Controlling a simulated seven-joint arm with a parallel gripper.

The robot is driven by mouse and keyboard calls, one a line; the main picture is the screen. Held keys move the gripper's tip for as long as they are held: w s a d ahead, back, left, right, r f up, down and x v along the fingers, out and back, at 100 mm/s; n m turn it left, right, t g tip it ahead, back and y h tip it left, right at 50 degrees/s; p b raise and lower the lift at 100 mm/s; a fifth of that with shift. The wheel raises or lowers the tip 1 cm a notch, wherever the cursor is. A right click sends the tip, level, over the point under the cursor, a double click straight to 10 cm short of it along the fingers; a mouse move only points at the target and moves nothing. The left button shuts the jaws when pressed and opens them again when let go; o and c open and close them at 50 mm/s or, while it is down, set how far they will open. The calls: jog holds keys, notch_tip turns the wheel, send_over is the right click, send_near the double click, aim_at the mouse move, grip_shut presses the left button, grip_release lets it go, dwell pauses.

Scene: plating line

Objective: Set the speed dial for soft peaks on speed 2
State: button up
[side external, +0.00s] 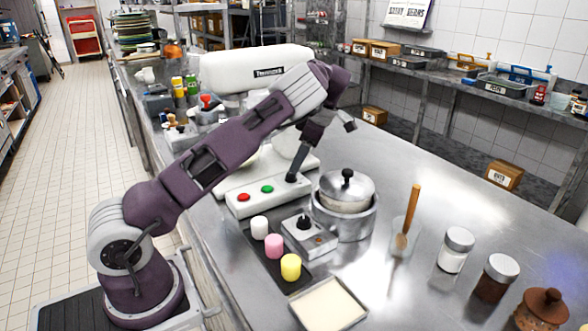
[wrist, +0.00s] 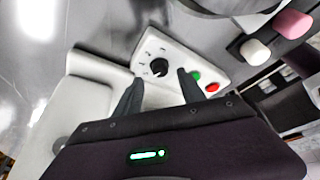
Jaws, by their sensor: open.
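The white stand mixer (side external: 245,70) stands on the steel counter, its control panel (side external: 255,204) facing the front. In the side view my gripper (side external: 293,176) reaches down at the panel's right end and hides most of the dial.
A lidded steel pot (side external: 345,218) stands close right of the panel. A small box with a black knob (side external: 308,238) and white, pink and yellow cylinders (side external: 290,267) are in front. Jars (side external: 455,250) stand farther right. The counter behind the pot is clear.

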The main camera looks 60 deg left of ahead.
aim_at(291, 176)
jog(key=x, duration=0.3)
jog(key=shift+s+f, duration=0.1)
jog(key=shift+f, duration=0.2)
jog(key=shift+a, duration=0.1)
jog(key=shift+c, duration=0.2)
grip_shut()
